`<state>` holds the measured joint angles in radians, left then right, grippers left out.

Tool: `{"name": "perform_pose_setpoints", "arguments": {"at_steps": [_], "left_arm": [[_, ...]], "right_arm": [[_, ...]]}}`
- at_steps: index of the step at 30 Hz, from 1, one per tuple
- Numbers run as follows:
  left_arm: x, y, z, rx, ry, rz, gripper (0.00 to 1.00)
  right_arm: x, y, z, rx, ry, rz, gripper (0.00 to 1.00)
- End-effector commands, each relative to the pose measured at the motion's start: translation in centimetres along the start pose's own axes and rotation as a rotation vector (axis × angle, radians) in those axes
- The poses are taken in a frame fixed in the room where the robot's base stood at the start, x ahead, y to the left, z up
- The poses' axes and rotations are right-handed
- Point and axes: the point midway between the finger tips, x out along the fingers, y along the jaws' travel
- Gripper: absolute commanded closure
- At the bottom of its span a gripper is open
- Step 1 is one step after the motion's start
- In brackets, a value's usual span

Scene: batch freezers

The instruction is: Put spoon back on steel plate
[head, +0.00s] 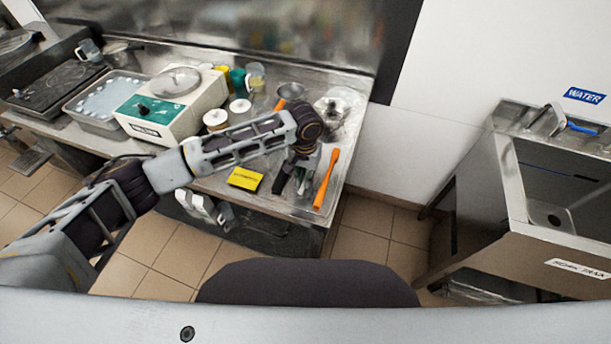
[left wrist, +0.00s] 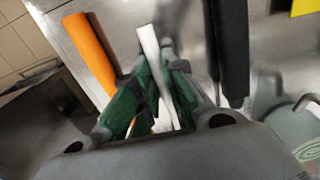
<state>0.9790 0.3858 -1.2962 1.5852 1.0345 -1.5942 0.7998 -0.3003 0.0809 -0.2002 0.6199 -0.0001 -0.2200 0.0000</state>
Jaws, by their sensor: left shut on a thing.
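My left gripper (head: 300,178) reaches down over the front right part of the steel worktop (head: 213,184). In the left wrist view its green-padded fingers (left wrist: 160,95) are shut on a thin pale handle (left wrist: 149,45), which appears to be the spoon's. The spoon's far end is hidden or blurred, and I cannot tell whether it touches the worktop. A shiny steel piece (head: 338,112) lies at the back right of the worktop; I cannot tell if it is the steel plate. My right gripper is not in view.
An orange spatula (head: 327,180) lies right of my gripper, and shows in the left wrist view (left wrist: 90,50). A black-handled tool (left wrist: 233,45) is beside it. A sink (head: 550,215) is at right.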

Motion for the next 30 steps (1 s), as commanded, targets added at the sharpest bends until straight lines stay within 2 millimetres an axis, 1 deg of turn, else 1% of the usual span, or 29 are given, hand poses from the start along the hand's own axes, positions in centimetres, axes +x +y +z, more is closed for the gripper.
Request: {"name": "perform_pose_setpoints", "arguments": {"at_steps": [3, 4, 9, 23, 26, 30], "left_arm": [[0.2, 0.0, 0.0, 0.000, -0.001, 0.001, 1.00], [0.2, 0.0, 0.0, 0.000, -0.001, 0.001, 0.86], [0.2, 0.0, 0.0, 0.000, 0.000, 0.001, 0.66], [-0.1, 0.0, 0.0, 0.001, 0.001, 0.000, 0.66], [-0.7, 0.0, 0.0, 0.001, 0.001, 0.000, 0.66], [-2.1, 0.0, 0.0, 0.001, 0.001, 0.000, 0.66]], "right_arm": [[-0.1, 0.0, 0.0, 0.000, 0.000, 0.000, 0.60], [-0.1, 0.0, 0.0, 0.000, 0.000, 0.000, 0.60], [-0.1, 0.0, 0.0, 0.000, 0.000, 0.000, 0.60], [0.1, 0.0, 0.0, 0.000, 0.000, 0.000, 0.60], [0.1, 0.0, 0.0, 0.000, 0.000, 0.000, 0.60], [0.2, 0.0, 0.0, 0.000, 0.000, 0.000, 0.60]]}}
